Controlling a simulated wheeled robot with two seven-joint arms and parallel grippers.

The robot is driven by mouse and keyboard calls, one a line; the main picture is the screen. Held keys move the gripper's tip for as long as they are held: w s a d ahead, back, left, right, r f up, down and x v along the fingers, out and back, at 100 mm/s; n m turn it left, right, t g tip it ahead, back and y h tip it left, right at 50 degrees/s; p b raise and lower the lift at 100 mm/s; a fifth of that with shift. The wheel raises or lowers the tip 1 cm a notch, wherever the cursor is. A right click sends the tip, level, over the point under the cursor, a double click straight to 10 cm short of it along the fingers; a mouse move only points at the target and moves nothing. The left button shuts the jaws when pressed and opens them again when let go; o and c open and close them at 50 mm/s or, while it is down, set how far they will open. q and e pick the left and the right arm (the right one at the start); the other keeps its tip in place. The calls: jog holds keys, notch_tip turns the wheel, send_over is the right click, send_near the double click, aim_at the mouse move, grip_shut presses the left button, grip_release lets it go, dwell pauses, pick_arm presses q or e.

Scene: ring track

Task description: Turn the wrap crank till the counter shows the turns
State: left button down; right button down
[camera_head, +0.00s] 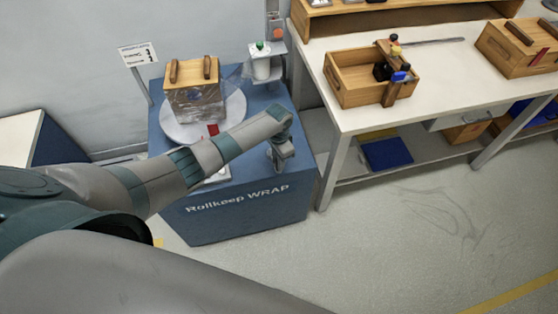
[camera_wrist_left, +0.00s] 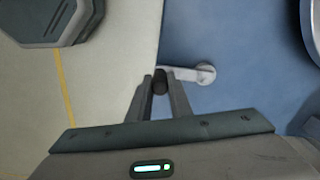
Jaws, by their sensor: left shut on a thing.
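The blue wrapping machine (camera_head: 250,205), lettered "Rollkeep WRAP", stands at the centre left. A wooden box (camera_head: 192,72) with two dark handles and clear film around its lower part sits on its round white turntable (camera_head: 171,131). My left gripper (camera_head: 281,163) is at the machine's right front. In the left wrist view, its fingers are shut on the black crank knob (camera_wrist_left: 160,82). The pale crank arm (camera_wrist_left: 186,74) runs right from the knob to its pivot on the blue surface. My left arm hides part of the machine's top; no counter reading is legible. My right gripper is out of view.
A film roll (camera_head: 261,66) stands at the machine's back right. A small sign (camera_head: 138,54) stands behind at left, its text unclear. A white workbench (camera_head: 375,115) at right holds an open wooden crate (camera_head: 345,90) and another wooden box (camera_head: 515,50). Front floor is clear.

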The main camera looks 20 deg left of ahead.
pick_arm(q)
jog(key=c, duration=1.6)
grip_release()
jog(key=shift+s, duration=0.15)
jog(key=shift+a, duration=0.1)
jog(key=shift+r, duration=0.2)
jog(key=shift+r, duration=0.55)
notch_tip(320, 180, up, 16)
jog(key=b, duration=0.2)
jog(key=shift+b, duration=0.3)
jog(key=shift+f, duration=0.1)
